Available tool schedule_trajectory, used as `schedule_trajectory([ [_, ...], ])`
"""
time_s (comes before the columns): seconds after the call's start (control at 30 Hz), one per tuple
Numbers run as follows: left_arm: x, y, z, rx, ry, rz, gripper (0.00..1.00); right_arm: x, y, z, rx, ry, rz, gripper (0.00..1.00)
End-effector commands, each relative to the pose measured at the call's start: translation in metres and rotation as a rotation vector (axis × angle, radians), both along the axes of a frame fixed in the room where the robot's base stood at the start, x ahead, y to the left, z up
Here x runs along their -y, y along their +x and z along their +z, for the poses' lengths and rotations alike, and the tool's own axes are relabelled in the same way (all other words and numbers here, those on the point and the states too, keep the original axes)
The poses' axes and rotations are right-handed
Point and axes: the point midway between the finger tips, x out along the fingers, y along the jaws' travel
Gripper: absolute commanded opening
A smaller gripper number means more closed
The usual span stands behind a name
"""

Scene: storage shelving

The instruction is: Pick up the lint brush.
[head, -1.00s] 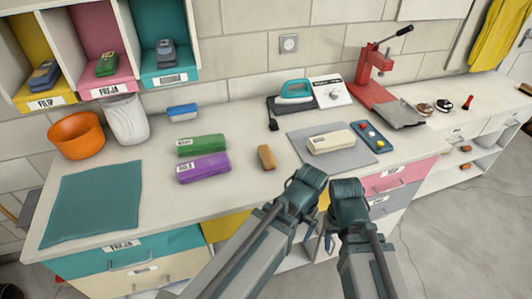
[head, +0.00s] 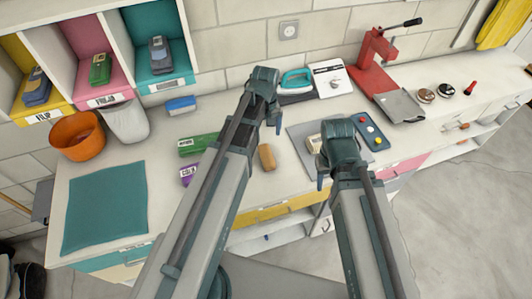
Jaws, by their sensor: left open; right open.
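I cannot tell for sure which item is the lint brush. A small brown block (head: 267,157) lies on the bench between my grippers, and a small blue block with a pale underside (head: 181,105) lies near the wall. My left gripper (head: 267,105) is open above the back of the bench, beyond the brown block and apart from it. My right gripper (head: 330,160) is open above the grey mat, to the right of the brown block, and partly hides a cream packet (head: 314,142).
A teal mat (head: 104,208), orange pot (head: 77,136) and white bin (head: 126,122) stand at the left. Labelled cubbies (head: 127,98) hang above. A teal iron (head: 296,81), white scale (head: 331,79) and red press (head: 377,62) stand at the back.

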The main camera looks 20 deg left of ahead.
Motion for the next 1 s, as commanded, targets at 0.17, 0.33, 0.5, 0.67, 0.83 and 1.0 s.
schedule_trajectory([
  [0.17,0.000,0.000,-0.016,0.000,0.000,-0.002,0.93,0.000,0.000,-0.016,0.000,0.000,0.001,0.50],
  [0.33,0.001,0.000,-0.039,0.000,0.000,-0.003,0.93,0.000,0.000,-0.040,0.000,-0.001,0.002,0.50],
  [0.5,0.001,0.000,-0.063,0.000,0.000,-0.003,0.93,0.000,0.000,-0.063,0.000,-0.001,0.001,0.50],
  [0.67,0.001,0.000,-0.083,0.000,0.000,-0.003,0.93,0.000,0.000,-0.083,0.000,-0.001,0.001,0.50],
  [0.83,0.001,0.000,-0.086,0.000,0.000,-0.003,0.93,0.000,0.000,-0.087,0.000,-0.001,0.000,0.50],
  [1.0,0.001,0.000,-0.088,0.000,0.000,-0.003,0.93,0.000,0.000,-0.088,0.000,-0.001,0.000,0.50],
])
